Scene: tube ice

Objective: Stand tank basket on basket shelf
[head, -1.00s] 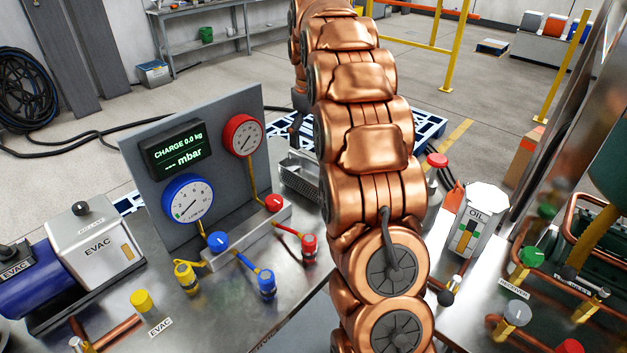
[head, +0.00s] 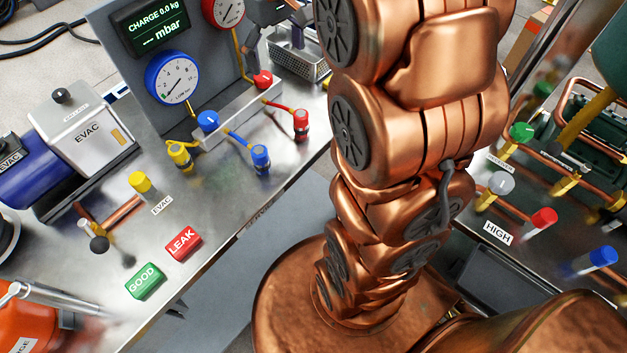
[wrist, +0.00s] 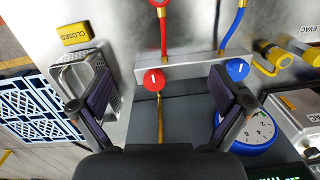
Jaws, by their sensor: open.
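The tank basket appears to be the perforated metal basket (head: 298,60) at the back end of the steel bench, right of the gauge panel and partly behind my arm. In the wrist view the metal basket (wrist: 88,68) lies at the left, partly covered by my left finger. My gripper (wrist: 162,106) is open and empty, with its fingers spread above the gauge panel and valve block. In the head view only a dark part of my gripper (head: 280,14) shows, near the panel's right edge. I cannot make out the basket shelf.
The gauge panel (head: 186,68) and valve block (head: 238,114) with hoses stand close beside the basket. A yellow CLOSED sign (wrist: 75,33) and a blue-and-white grid (wrist: 38,106) lie near it in the wrist view. The EVAC pump (head: 85,138) stands at left.

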